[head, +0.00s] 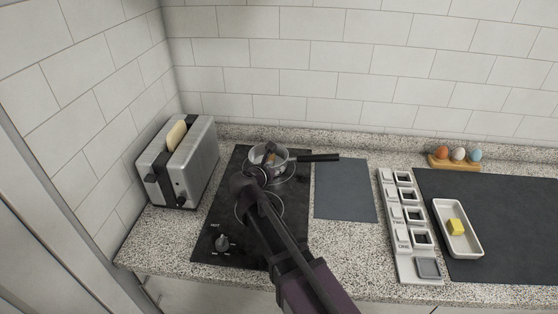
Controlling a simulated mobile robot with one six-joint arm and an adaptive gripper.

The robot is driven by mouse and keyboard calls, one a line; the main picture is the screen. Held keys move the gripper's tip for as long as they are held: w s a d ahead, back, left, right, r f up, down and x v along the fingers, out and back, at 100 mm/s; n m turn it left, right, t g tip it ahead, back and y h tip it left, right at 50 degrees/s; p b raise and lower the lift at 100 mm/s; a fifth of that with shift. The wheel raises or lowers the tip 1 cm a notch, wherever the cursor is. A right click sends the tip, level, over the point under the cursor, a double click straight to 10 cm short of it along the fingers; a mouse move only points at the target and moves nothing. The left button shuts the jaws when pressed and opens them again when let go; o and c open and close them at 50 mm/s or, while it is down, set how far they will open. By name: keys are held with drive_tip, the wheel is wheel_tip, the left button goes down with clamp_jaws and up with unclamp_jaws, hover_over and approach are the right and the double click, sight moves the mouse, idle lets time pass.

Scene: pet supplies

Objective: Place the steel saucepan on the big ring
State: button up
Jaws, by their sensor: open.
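The steel saucepan (281,152) stands upright at the back of the black cooktop (222,215), over or beside the rear ring (291,178). Its dark handle (320,158) points right, past the cooktop's edge. A front ring (242,216) is partly hidden by my arm. I cannot tell for sure which ring is bigger. My gripper (268,164) is open, at the near side of the saucepan. The fingers overlap its near wall in the picture, and I cannot tell whether they touch it.
A toaster (198,163) with bread stands left of the cooktop. A grey mat (345,190) lies bare to the right. Beyond it are a grey-white rack (405,262), a white dish (447,215) with a yellow block, and several eggs in a wooden holder (440,162). A knob (222,243) sits at the cooktop's front.

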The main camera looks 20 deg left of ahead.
drive_tip(key=shift+p+v, duration=0.65)
drive_tip(key=shift+v, duration=1.65)
drive_tip(key=shift+w+d, duration=0.15)
drive_tip(key=shift+d, duration=0.15)
drive_tip(key=w+d+r+m+g+h+p, duration=0.1)
drive_tip(key=d+m+g+p, duration=0.35)
drive_tip(key=d+m, duration=0.6)
drive_tip(key=w+d+r+m+g+h+p, duration=0.1)
drive_tip(key=w+d+m+g+h+p, duration=0.3)
drive_tip(key=d, duration=1.1)
drive_tip(key=s+d+r+m+g+y+p, duration=0.2)
drive_tip(key=s+d+m+p, duration=0.3)
drive_tip(key=d+m, duration=0.4)
drive_tip(key=s+d+r+m+g+y+p, duration=0.3)
drive_tip(key=s+d+r+m+y+p, duration=0.1)
drive_tip(key=d+m, duration=0.5)
drive_tip(key=shift+s+m+y+p, duration=0.3)
drive_tip(key=shift+s+m+p, duration=0.05)
drive_tip(key=shift+s+p, duration=0.6)
